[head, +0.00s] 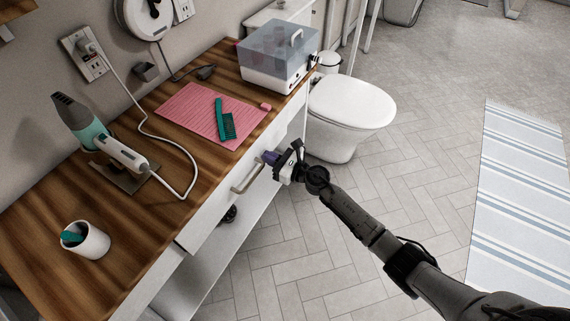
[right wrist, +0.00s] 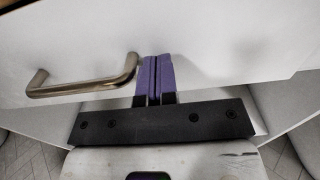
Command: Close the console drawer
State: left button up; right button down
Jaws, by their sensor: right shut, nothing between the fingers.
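The console drawer (head: 211,208) has a white front under the wooden console top, with a curved metal handle (head: 246,177). In the right wrist view the drawer front (right wrist: 215,40) fills the upper part, and the handle (right wrist: 85,88) is at the left. My right gripper (head: 268,157) is at the drawer front, just right of the handle. Its purple fingers (right wrist: 153,65) are pressed together and empty, beside the handle's right end and not around it. The tips are at or very near the white panel; contact is unclear. Any remaining drawer gap is hard to judge. My left gripper is out of view.
On the wooden top (head: 60,210) are a hair dryer (head: 85,125), a white cup (head: 85,240), a pink mat (head: 195,105) with a teal comb, and a clear-lidded box (head: 277,55). A toilet (head: 350,105) stands beyond the console. The tiled floor in front is open.

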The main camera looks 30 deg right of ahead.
jog(key=b+v, duration=0.1)
jog(key=v, duration=1.2)
jog(key=shift+s+f, duration=0.1)
